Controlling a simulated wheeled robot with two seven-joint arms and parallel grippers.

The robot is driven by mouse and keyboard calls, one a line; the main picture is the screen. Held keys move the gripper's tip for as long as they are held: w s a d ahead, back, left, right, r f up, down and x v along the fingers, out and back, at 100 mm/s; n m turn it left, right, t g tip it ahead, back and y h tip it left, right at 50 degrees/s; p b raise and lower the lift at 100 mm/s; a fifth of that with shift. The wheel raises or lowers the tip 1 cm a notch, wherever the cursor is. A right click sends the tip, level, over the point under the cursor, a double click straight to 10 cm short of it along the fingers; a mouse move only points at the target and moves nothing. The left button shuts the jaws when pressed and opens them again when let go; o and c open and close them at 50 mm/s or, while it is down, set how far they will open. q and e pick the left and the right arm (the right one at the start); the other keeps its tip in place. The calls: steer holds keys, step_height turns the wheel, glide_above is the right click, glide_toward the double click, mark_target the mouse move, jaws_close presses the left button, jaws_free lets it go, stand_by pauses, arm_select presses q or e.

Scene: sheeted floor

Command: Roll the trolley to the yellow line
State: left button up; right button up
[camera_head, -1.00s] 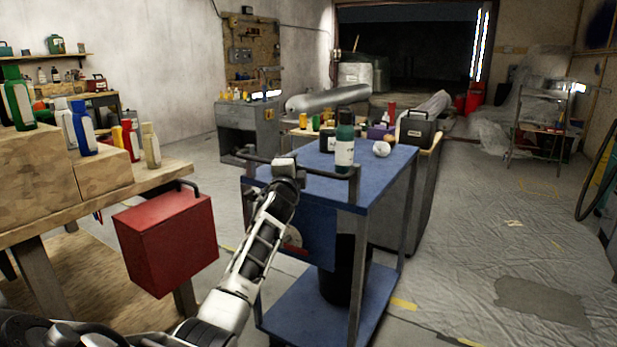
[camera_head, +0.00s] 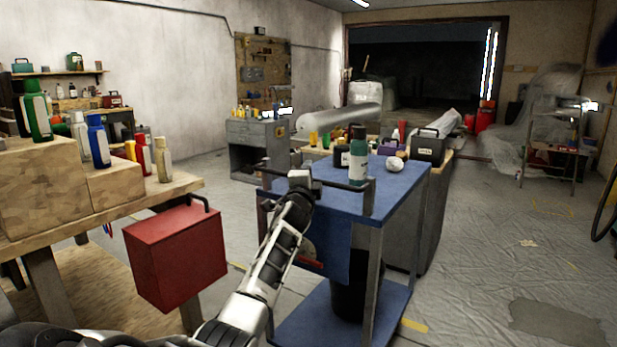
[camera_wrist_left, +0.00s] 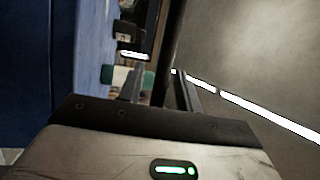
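The blue trolley (camera_head: 400,205) stands in the middle of the head view, with two shelves and a dark push handle (camera_head: 338,185) along its near edge. My left gripper (camera_head: 300,179) is at the left part of this handle. In the left wrist view, the fingers (camera_wrist_left: 162,85) lie on both sides of the dark bar and look closed on it. A green-and-white bottle (camera_head: 358,162) and a white round item (camera_head: 396,164) are on the trolley top. Yellow tape (camera_head: 414,325) shows on the floor right of the trolley. My right gripper is out of view.
A wooden bench (camera_head: 130,205) with bottles is at the left, and a red toolbox (camera_head: 177,255) is at its near end, close to my arm. A grey cabinet (camera_head: 258,148) and a laden table stand behind the trolley. The sheeted floor (camera_head: 500,250) at the right is mostly clear.

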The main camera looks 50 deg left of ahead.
arm_select(q)
steer(key=shift+d+f, duration=0.1)
steer(key=shift+s+d+f, duration=0.1)
steer(key=shift+s+d, duration=0.25)
steer(key=shift+s, duration=0.1)
steer(key=p+v, duration=0.1)
steer(key=v, duration=1.3)
steer(key=shift+s+d, duration=0.15)
steer(key=shift+s, duration=0.15)
steer(key=shift+f, duration=0.1)
